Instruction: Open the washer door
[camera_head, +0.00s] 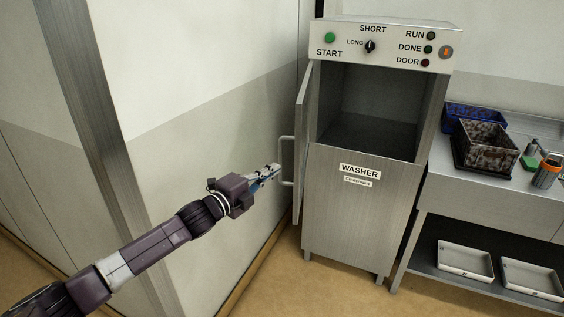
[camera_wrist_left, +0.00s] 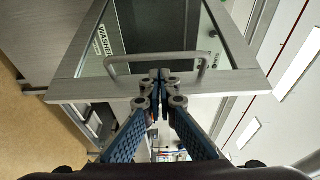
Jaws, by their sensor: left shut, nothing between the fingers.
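The washer (camera_head: 357,205) is a steel cabinet with a labelled control panel on top. Its door (camera_head: 302,150) is swung open to the left, and the dark chamber (camera_head: 370,115) shows behind it. The door's bar handle (camera_head: 286,160) faces left; it also shows in the left wrist view (camera_wrist_left: 158,57). My left gripper (camera_head: 274,170) is shut and empty, with its fingertips close to the handle. In the left wrist view the closed fingertips (camera_wrist_left: 160,78) lie just below the handle bar in the picture; I cannot tell if they touch it. My right gripper is in neither view.
A steel counter (camera_head: 455,195) stands right of the washer, with a blue crate (camera_head: 472,115), a dark soiled basket (camera_head: 483,147) and an orange-topped container (camera_head: 546,173). White trays (camera_head: 465,260) lie on its lower shelf. A wall (camera_head: 200,120) is close on the left.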

